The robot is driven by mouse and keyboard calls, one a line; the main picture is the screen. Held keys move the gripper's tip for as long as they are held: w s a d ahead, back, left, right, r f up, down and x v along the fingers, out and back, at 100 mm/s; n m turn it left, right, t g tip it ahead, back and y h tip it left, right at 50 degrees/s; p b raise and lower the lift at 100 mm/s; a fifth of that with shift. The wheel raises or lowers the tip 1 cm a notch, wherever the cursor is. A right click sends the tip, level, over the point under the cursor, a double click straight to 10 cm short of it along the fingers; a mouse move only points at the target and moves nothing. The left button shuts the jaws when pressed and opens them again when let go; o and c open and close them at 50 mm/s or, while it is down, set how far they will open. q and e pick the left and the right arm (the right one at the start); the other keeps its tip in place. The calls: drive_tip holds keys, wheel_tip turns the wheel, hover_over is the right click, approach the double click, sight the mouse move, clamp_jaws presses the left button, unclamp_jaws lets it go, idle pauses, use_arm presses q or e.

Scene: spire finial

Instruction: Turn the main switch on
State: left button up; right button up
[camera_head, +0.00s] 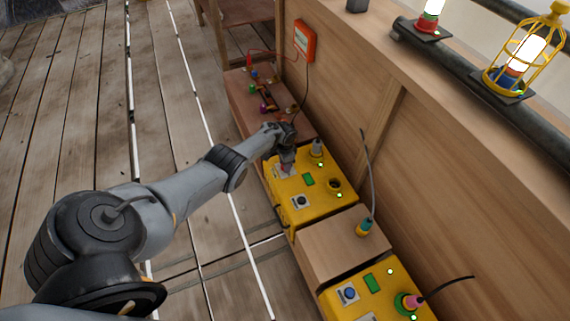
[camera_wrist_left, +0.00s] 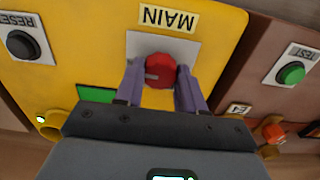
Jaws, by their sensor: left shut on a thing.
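The main switch (camera_wrist_left: 159,71) is a red knob on a white plate under a label reading MAIN, on a yellow box (camera_wrist_left: 80,45). In the left wrist view my left gripper (camera_wrist_left: 160,80) has its two purple fingers on either side of the red knob, shut on it. In the head view the same yellow box (camera_head: 323,205) stands in the middle, and my left gripper (camera_head: 286,165) reaches down to its far left corner, hiding most of the knob. My right gripper is in neither view.
The yellow box also bears a black RESET button (camera_wrist_left: 22,45) and a green panel (camera_head: 308,179). A brown box with a green TEST button (camera_wrist_left: 291,72) sits beside it. A second yellow box (camera_head: 340,307) stands nearer. Lamps (camera_head: 516,60) stand on the ledge at right. Plank floor lies left.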

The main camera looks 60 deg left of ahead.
use_arm(q)
drive_tip(key=o, duration=1)
drive_tip(key=shift+o, duration=0.2)
drive_tip(key=shift+r, duration=0.15)
wheel_tip(320, 180, up, 10)
drive_tip(key=p, duration=0.9)
drive_tip(key=shift+r+p, duration=0.25)
drive_tip(key=shift+p, duration=0.05)
drive_tip(key=shift+s, duration=0.1)
